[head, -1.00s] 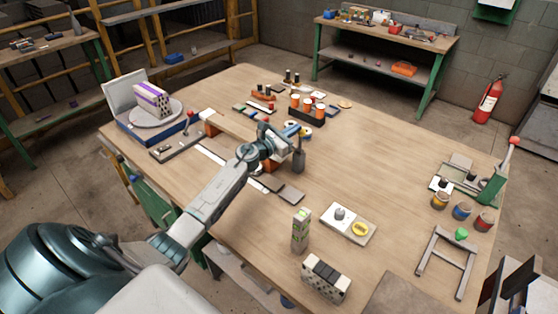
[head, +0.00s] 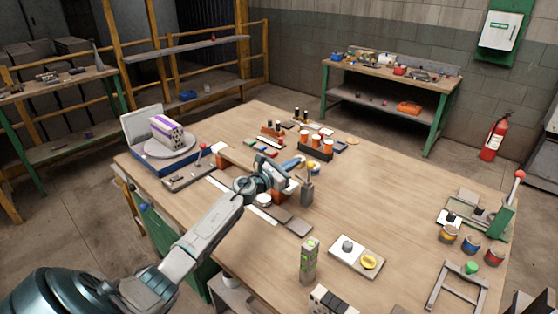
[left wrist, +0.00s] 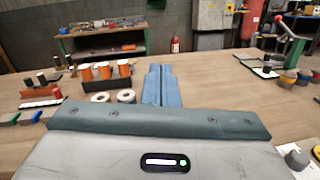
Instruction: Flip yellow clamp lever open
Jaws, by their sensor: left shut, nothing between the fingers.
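My left gripper (head: 297,161) reaches over the middle of the table, its fingers shut with nothing between them. In the left wrist view its blue fingers (left wrist: 161,87) lie side by side and point away over the table. A yellow oval piece (head: 369,262) sits beside a grey knob on a white plate (head: 343,256), to the right of my left arm and apart from the gripper. I cannot tell whether this piece is the clamp lever.
A rack of orange-topped cylinders (head: 316,147) stands just beyond the gripper. A grey upright holder (head: 307,190) is close beside it. A green press with a red ball (head: 508,208) and several small cans (head: 471,245) are at the right. The right middle of the table is clear.

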